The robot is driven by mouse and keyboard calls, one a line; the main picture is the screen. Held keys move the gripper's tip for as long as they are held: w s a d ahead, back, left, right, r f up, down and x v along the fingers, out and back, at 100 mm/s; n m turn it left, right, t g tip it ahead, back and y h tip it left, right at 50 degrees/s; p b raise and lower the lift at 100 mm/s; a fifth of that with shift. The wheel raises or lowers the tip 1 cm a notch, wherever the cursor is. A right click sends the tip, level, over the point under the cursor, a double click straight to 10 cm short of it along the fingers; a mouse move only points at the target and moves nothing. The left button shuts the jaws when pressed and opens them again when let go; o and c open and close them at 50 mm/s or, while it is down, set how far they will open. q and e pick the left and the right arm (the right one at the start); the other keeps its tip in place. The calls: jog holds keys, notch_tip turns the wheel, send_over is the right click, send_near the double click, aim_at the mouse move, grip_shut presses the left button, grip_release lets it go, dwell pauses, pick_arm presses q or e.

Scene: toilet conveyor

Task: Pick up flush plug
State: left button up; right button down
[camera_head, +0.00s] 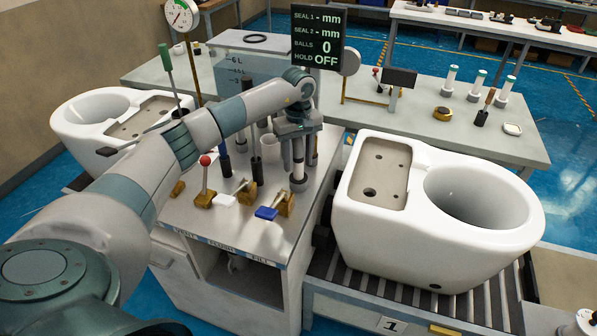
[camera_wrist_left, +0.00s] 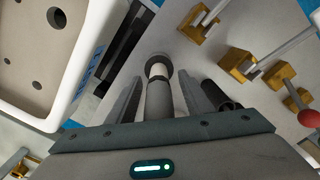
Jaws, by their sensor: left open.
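A slim upright plug with a pale shaft and dark rings, which I take to be the flush plug (camera_head: 298,172), stands on the metal cabinet top. My left gripper (camera_head: 298,156) points down over it, with one finger on each side. In the left wrist view, the plug (camera_wrist_left: 158,97) lies between the two open fingers of the left gripper (camera_wrist_left: 160,88), with visible gaps on both sides. Its upper part is partly hidden by the gripper in the head view. My right gripper is not in view.
Brass lever fixtures (camera_head: 247,190) with red, white and blue handles stand left of the plug. A white toilet body (camera_head: 350,235) sits on the conveyor (camera_head: 345,276) to the right, another (camera_head: 68,125) at left. A display (camera_head: 318,37) reads HOLD OFF.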

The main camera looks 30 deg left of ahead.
aim_at(298, 173)
pick_arm(q)
notch_tip(298, 173, down, 3)
jog(key=shift+d+r+p, duration=0.15)
jog(key=shift+p, duration=0.55)
jog(key=shift+f, duration=0.3)
jog(key=shift+c, duration=0.6)
grip_shut()
